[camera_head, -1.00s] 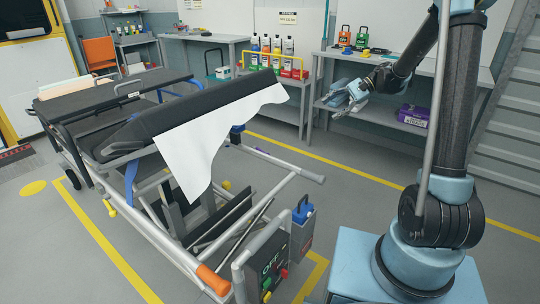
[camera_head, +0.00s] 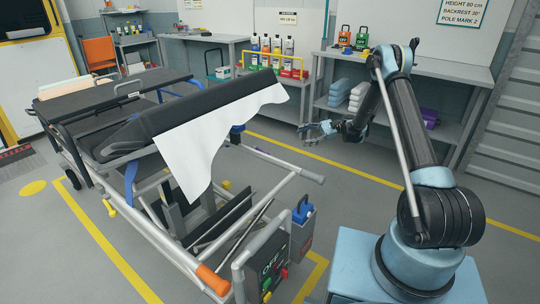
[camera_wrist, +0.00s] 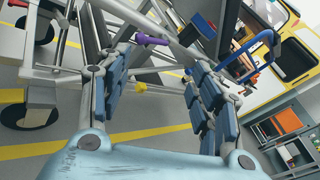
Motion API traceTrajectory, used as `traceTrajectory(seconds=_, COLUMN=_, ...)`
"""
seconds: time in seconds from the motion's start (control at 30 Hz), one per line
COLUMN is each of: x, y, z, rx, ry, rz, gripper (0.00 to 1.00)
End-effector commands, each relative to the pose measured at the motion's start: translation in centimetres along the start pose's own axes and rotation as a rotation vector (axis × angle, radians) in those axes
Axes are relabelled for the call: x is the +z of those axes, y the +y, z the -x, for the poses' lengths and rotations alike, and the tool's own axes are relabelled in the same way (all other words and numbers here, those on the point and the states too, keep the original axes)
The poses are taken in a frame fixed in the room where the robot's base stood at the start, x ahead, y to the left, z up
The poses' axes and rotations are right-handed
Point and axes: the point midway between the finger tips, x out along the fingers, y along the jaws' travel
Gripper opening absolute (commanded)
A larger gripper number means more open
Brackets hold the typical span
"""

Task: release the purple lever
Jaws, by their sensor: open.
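The purple lever (camera_wrist: 150,39) shows in the wrist view as a short purple grip on the grey frame of the stretcher, ahead of my gripper (camera_wrist: 160,68) and between its spread fingers in the picture. I cannot make the lever out in the head view. The stretcher (camera_head: 112,88) stands at the left there, with a white sheet (camera_head: 205,140) over its raised black section. My gripper (camera_head: 314,131) also shows in the head view, open and empty. It hangs in the air right of the stretcher, apart from it.
A bench (camera_head: 452,72) with lower shelves stands behind my arm, holding folded towels (camera_head: 340,93) and a purple box (camera_head: 430,117). A wheel (camera_wrist: 28,115) shows in the wrist view.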

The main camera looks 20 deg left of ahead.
Motion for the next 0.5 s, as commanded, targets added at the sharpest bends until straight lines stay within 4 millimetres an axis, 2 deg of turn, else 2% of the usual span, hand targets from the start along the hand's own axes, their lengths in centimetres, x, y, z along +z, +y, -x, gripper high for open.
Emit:
traceTrajectory(seconds=0.03, x=-1.2, y=0.5, z=-0.5, rx=0.001, ry=-0.023, rz=-0.005, gripper=0.58)
traceTrajectory(seconds=0.2, x=-3.5, y=1.9, z=-1.6, rx=0.006, ry=-0.087, rz=-0.026, gripper=0.58)
traceTrajectory(seconds=0.33, x=-4.4, y=2.6, z=-2.0, rx=0.007, ry=-0.113, rz=-0.033, gripper=0.58)
traceTrajectory(seconds=0.5, x=-4.6, y=2.8, z=-2.8, rx=0.009, ry=-0.122, rz=-0.037, gripper=0.58)
